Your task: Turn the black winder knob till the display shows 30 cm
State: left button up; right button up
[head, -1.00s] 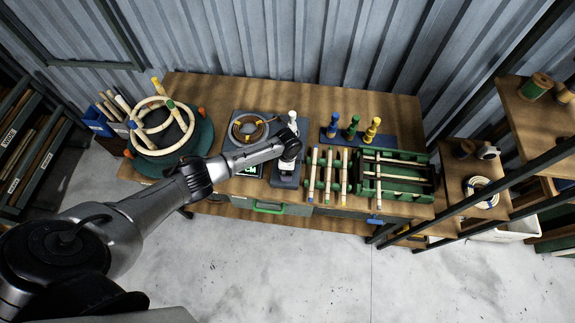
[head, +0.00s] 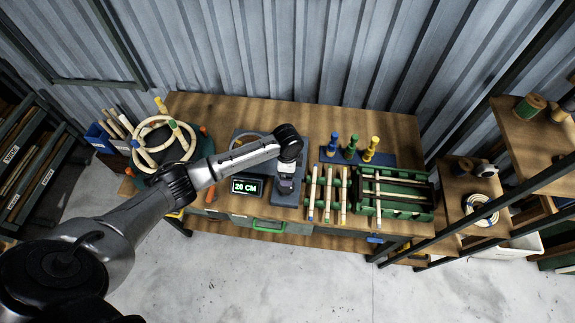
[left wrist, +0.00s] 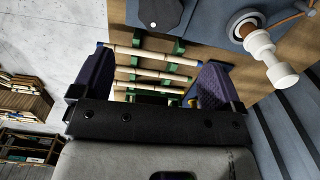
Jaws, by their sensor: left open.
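The display (head: 247,187) on the winder plate reads 20 CM in the head view. My left gripper (head: 286,187) points down over the right part of that plate, and the arm hides much of the winder. In the left wrist view, the left gripper (left wrist: 155,78) has its two fingers wide apart with nothing held. A dark faceted knob (left wrist: 160,12), which looks like the black winder knob, sits at the top edge of that view, beyond the fingertips and not between them. A white stepped post (left wrist: 262,55) stands to its right. My right gripper is not in view.
Pale rods (head: 328,196) lie on a green rack just right of the gripper, beside a green crate (head: 395,212). Blue, green and yellow pegs (head: 351,148) stand behind. A round former with pale rings (head: 160,148) is at the left. The bench's back edge is clear.

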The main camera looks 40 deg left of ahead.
pick_arm(q)
jog(key=shift+r, duration=0.95)
